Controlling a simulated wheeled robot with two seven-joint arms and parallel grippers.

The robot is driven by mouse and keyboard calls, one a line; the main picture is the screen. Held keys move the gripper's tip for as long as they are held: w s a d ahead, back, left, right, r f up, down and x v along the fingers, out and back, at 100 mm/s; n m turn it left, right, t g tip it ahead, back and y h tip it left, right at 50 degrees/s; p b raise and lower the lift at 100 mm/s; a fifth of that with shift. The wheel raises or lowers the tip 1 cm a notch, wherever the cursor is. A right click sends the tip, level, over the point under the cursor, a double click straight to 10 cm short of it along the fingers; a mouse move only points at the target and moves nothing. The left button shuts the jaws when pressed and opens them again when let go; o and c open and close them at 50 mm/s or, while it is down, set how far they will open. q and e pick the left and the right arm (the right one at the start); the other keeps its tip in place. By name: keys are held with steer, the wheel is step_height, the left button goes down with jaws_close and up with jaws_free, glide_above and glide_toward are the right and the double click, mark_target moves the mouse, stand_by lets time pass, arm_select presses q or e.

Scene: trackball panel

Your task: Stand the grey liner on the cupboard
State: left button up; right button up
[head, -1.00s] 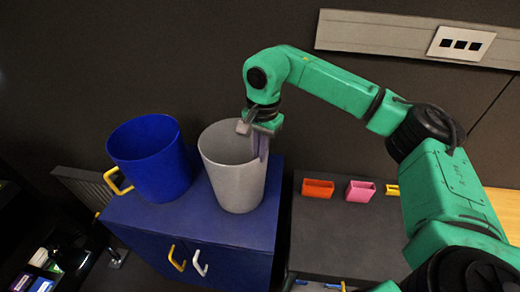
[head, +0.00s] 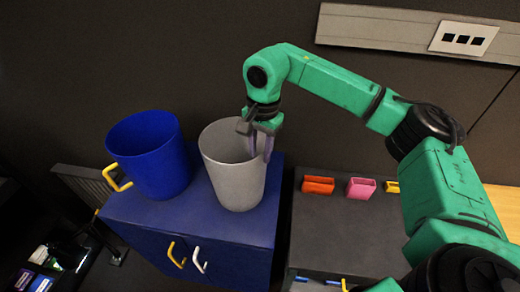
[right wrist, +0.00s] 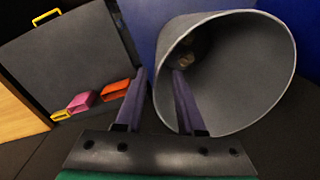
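The grey liner (head: 236,184) stands upright on the right part of the blue cupboard's top (head: 190,218), beside a blue bin. My right gripper (head: 260,148) is at the liner's right rim, with its fingers apart and the wall between them. In the right wrist view, the gripper (right wrist: 160,78) has one finger inside the liner (right wrist: 232,112) and one outside, with a gap beside the wall. My left gripper is not in view.
The blue bin (head: 150,160) with a yellow handle stands left of the liner, close to it. A dark grey unit (head: 340,235) to the right bears an orange holder (head: 318,185) and a pink holder (head: 361,188). A wall rail (head: 380,28) runs behind.

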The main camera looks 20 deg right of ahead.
step_height(320, 180, up, 15)
steer(key=shift+s+d+f+b, duration=0.2)
steer(key=shift+s+d+b, duration=0.05)
steer(key=shift+s+b, duration=0.2)
steer(key=shift+w, duration=0.15)
